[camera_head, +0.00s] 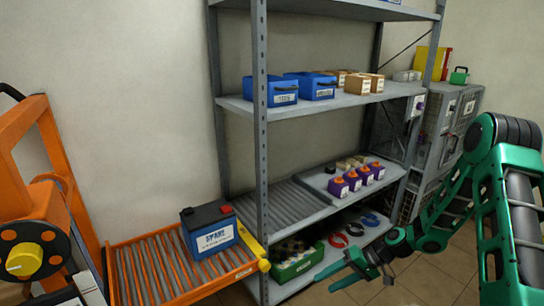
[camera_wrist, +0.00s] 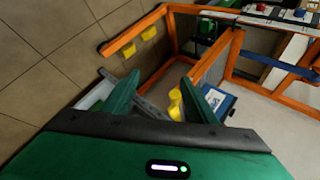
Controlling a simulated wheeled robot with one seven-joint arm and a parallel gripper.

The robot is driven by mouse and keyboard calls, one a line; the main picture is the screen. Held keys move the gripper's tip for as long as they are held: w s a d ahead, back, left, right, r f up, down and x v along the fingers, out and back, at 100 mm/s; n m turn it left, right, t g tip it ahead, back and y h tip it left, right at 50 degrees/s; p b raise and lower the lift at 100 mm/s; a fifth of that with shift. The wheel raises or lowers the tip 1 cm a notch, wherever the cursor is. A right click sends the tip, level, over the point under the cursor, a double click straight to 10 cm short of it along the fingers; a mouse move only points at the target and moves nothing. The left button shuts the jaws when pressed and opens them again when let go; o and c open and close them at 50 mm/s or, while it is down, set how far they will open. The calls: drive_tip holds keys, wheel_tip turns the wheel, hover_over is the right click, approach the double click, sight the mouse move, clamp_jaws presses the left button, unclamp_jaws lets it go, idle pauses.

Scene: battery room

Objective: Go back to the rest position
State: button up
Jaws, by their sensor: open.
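My green arm reaches in from the right of the head view. My gripper (camera_head: 362,270) is low at the right front of the grey shelf rack (camera_head: 262,150), in free air over the floor. In the wrist view my gripper (camera_wrist: 163,95) has its green fingers spread apart, with nothing between them. A blue battery with a black top (camera_head: 208,232) sits upright on the orange roller stand (camera_head: 135,272), well left of my gripper. It seems to show small in the wrist view too, partly hidden behind a finger.
A grey cabinet (camera_head: 452,125) stands at the back right. An orange frame (camera_head: 30,150) stands at left. Tiled floor (camera_head: 430,280) is clear at right.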

drive_tip(key=s+d+r+m+h, duration=0.1)
drive_tip(key=s+d+r+h, duration=0.3)
drive_tip(key=s+d+r, duration=0.35)
drive_tip(key=s+d+r+m+h, duration=0.1)
drive_tip(key=s+d+r+h, duration=0.25)
drive_tip(key=d+r, duration=0.6)
drive_tip(key=s+d+r+m, duration=0.1)
drive_tip(key=s+r, duration=0.2)
drive_tip(key=s, duration=0.4)
drive_tip(key=s+d+r+m+h, duration=0.1)
drive_tip(key=s+d+r+m, duration=0.1)
drive_tip(key=s+r, duration=0.2)
drive_tip(key=s+d+r+m+h, duration=0.1)
drive_tip(key=s+r, duration=0.3)
drive_tip(key=s, duration=0.6)
drive_tip(key=shift+s+d+r+m+g, duration=0.2)
drive_tip(key=shift+d+m+g, duration=0.1)
drive_tip(key=shift+d, duration=0.2)
drive_tip(key=shift+w+f, duration=0.25)
drive_tip(key=shift+w, duration=0.35)
